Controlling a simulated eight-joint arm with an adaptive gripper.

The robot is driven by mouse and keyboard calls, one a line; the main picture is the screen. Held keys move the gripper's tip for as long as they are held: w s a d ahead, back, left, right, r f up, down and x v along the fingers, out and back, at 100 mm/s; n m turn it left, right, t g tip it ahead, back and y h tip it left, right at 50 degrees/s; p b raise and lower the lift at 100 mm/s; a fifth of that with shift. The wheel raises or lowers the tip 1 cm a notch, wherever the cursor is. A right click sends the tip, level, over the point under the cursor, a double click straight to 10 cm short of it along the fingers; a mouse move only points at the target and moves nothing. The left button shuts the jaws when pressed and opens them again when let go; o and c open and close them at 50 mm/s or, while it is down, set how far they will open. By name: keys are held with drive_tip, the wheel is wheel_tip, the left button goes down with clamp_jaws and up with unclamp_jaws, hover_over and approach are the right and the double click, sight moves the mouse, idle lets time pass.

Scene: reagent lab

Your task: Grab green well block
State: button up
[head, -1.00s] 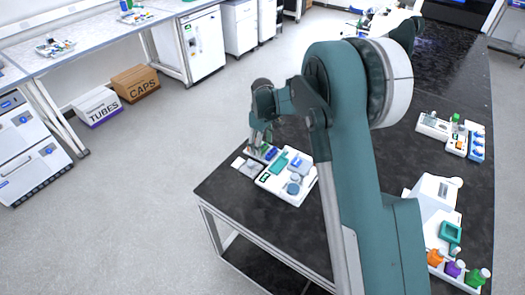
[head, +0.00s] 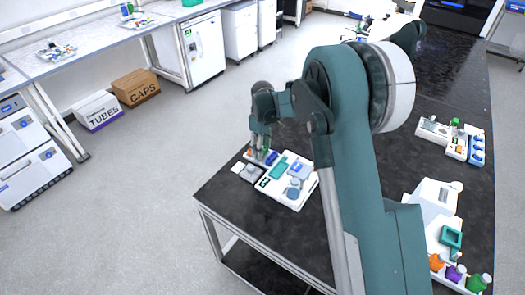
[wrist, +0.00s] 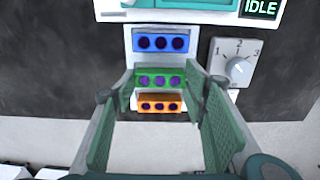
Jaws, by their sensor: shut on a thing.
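The green well block (wrist: 147,81) with dark round wells sits between the blue and orange blocks in the wrist view. My gripper (wrist: 160,86) has one finger on each end of the green block and is shut on it. In the head view my gripper (head: 262,147) reaches down over the row of blocks at the table's far-left corner. The blue block (wrist: 150,42) is just beyond the green one, and the orange block (wrist: 160,97) is on the near side. The green block looks still in line with the others; whether it is lifted cannot be told.
A white device with an IDLE display (wrist: 262,7) stands just beyond the blocks. A dial box (wrist: 238,66) marked 1, 2, 3 is close to the right finger. The black table's edge is near; a white instrument (head: 433,198) stands at the right.

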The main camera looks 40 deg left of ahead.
wheel_tip(320, 180, up, 9)
drive_tip(key=shift+r+p, duration=0.15)
drive_tip(key=shift+p, duration=0.15)
